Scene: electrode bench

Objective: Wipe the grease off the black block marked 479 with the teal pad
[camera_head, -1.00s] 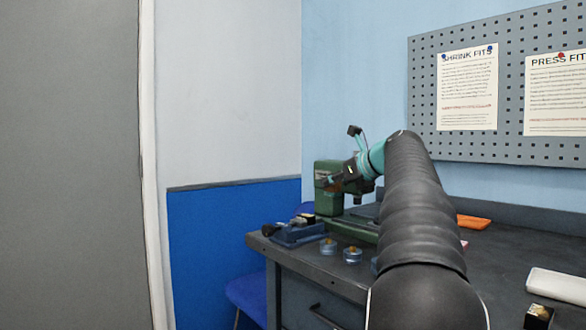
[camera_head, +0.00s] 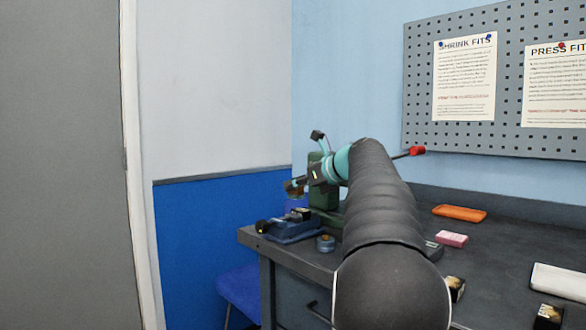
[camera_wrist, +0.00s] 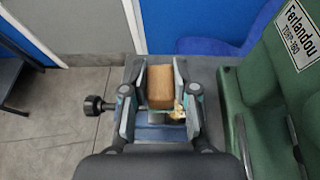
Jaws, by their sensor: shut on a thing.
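My gripper (camera_head: 297,187) is at the left end of the bench, above the blue vise (camera_head: 292,231). In the wrist view its fingers (camera_wrist: 160,92) are shut on a tan-brown block-like thing (camera_wrist: 160,80). No teal face of it shows, so I cannot tell whether it is the teal pad. Just below it is a small pale, yellowish-topped piece (camera_wrist: 178,115) at the vise, mostly hidden. Two black blocks with pale smeared faces stand on the bench, one nearer the arm (camera_head: 456,288) and one at the front right (camera_head: 548,316). I cannot read the number 479 anywhere.
A green press (camera_wrist: 270,75) stands close to the right of the gripper in the wrist view. The vise's black handle (camera_wrist: 97,105) sticks out left. A pink pad (camera_head: 452,239), an orange tray (camera_head: 460,213) and a white object (camera_head: 560,281) lie on the bench. A red-tipped lever (camera_head: 416,151) shows behind my arm.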

